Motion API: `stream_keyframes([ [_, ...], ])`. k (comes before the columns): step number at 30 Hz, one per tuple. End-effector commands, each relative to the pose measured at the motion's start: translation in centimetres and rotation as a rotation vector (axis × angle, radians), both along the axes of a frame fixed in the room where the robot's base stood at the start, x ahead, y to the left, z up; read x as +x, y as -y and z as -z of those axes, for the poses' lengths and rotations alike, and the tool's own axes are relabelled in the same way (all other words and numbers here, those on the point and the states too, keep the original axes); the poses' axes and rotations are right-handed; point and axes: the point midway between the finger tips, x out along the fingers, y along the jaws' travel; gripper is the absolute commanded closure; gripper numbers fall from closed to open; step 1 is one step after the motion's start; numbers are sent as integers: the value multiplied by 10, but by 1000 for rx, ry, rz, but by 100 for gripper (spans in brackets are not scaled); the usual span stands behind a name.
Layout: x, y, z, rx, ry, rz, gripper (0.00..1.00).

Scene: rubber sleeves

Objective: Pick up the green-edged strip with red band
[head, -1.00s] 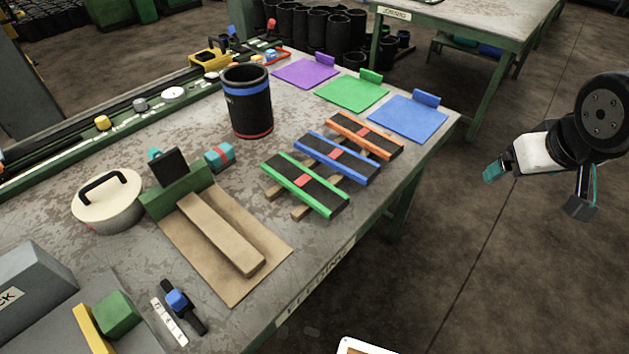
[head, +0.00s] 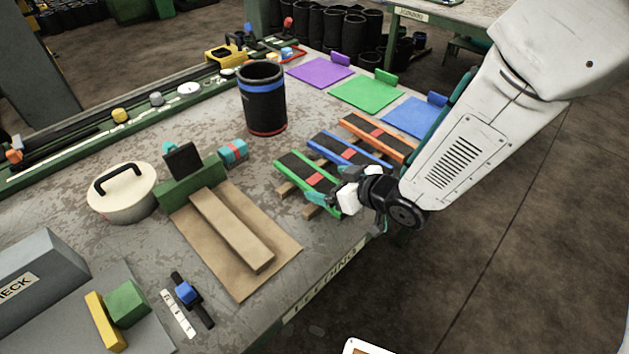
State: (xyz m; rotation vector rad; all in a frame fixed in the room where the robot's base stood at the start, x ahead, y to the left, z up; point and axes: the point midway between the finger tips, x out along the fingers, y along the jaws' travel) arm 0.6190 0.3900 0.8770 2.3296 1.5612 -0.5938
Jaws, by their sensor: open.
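The green-edged strip with red band (head: 301,174) is black with bright green long edges and a red patch near its middle. It lies slantwise on wooden slats near the table's front edge. My gripper (head: 333,194) is open at the strip's near right end, which it partly hides. I cannot tell whether the fingers touch the strip. A blue-edged strip (head: 335,145) and an orange-edged strip (head: 370,130) lie beside it on the same slats, each with a red band.
A black cylinder (head: 263,105) with blue and red bands stands behind the strips. Purple (head: 320,72), green (head: 366,92) and blue (head: 410,117) mats lie at the back right. A wooden bar (head: 232,230) on a brown sheet lies to the left.

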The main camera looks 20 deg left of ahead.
Motion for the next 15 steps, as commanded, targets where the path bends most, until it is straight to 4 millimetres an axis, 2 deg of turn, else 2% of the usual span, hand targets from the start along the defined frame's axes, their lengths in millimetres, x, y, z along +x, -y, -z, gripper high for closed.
stream_keyframes([
  [9,17,-34,23,-2,0,1,10],
  [15,20,-40,25,-1,1,2,10],
])
